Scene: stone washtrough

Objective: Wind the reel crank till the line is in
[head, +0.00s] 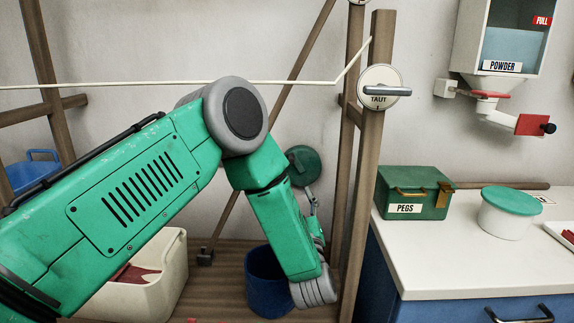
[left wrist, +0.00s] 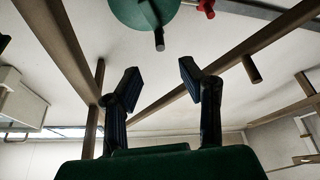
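The reel (head: 303,165) is a green disc on the wooden frame, partly hidden by my left arm in the head view. In the left wrist view the green disc (left wrist: 130,12) is cut off by the top edge, and a dark handle-like stub (left wrist: 159,40) hangs from it. My left gripper (left wrist: 160,72) is open, its two fingers apart with nothing between them, short of the stub. In the head view it (head: 313,205) is mostly hidden behind my forearm, below the reel. The pale line (head: 120,84) runs across to the post. A round dial (head: 378,75) reads TAUT. My right gripper is out of view.
A cream tub (head: 165,275) and blue bucket (head: 262,285) stand below my arm. Right of the post (head: 370,170), a counter holds a green PEGS box (head: 413,192) and a lidded tub (head: 508,215). A POWDER dispenser (head: 500,45) hangs above. Wooden beams (left wrist: 65,45) flank my left gripper.

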